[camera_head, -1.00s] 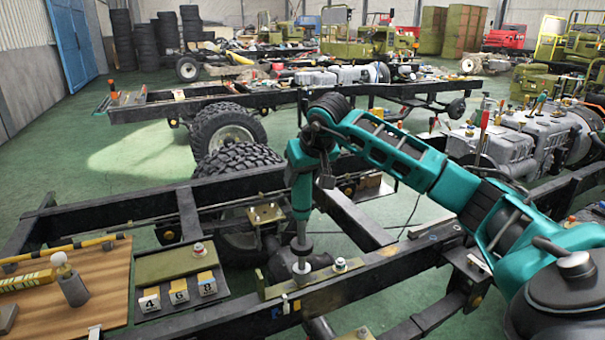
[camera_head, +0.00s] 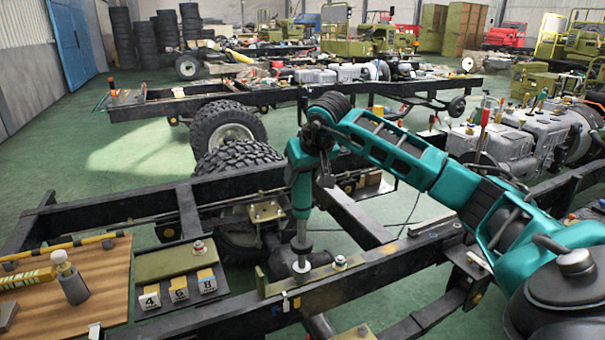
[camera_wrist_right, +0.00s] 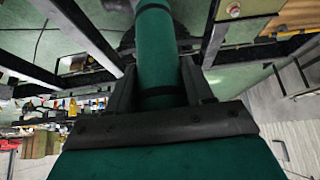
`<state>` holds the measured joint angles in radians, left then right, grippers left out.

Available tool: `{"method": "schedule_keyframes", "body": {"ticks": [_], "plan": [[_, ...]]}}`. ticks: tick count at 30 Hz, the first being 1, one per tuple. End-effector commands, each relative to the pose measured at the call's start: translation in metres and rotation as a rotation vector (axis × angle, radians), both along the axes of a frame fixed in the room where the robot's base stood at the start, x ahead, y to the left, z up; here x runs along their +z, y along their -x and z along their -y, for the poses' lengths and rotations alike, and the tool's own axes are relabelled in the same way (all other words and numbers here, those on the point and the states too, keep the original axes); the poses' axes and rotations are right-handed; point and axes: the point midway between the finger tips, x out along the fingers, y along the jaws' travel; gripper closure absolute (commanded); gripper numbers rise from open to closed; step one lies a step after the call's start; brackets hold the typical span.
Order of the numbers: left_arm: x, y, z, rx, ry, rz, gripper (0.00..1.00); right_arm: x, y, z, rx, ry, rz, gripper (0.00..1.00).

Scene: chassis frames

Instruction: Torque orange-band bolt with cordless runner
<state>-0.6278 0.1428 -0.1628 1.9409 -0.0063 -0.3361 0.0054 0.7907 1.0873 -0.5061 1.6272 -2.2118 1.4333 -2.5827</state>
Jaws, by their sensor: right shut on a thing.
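My right gripper (camera_wrist_right: 152,98) is shut on the teal cordless runner (camera_head: 302,190), which also shows between the dark fingers in the right wrist view (camera_wrist_right: 155,50). The runner stands nearly upright, with its silver shaft pointing down. Its lower end is at a pale, round bolt head (camera_head: 302,266) on the olive bracket (camera_head: 272,289) of the near chassis rail. I cannot tell whether it is fully seated. A second bolt (camera_head: 340,262) stands to the right on the same bracket. I cannot make out an orange band on either bolt. My left gripper is not in view.
The near chassis rail (camera_head: 390,262) runs under the runner. At left are a wooden board (camera_head: 110,270) with a bottle (camera_head: 70,280), and an olive plate (camera_head: 165,263) beside number blocks (camera_head: 179,290). Tyres (camera_head: 228,128) stand behind. Green floor (camera_head: 140,155) is open at back left.

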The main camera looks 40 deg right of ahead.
Motion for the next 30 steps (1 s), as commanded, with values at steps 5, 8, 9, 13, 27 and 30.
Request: {"method": "schedule_keyframes", "body": {"ticks": [5,8,9,13,27,30], "plan": [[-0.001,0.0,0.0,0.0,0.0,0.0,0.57,0.001,-0.001,0.001,0.0,0.001,0.007,1.0],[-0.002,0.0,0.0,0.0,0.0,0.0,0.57,0.0,-0.001,0.001,0.0,0.001,0.007,1.0],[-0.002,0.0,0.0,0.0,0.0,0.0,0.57,-0.001,-0.001,0.001,0.0,0.001,0.007,1.0],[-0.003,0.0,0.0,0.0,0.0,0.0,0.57,-0.002,-0.001,0.001,0.0,0.001,0.007,1.0],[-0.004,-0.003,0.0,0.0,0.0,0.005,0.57,-0.007,-0.001,0.001,0.0,0.001,0.007,1.0],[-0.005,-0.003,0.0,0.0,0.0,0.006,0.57,-0.009,-0.001,0.001,0.0,0.001,0.007,1.0]]}}
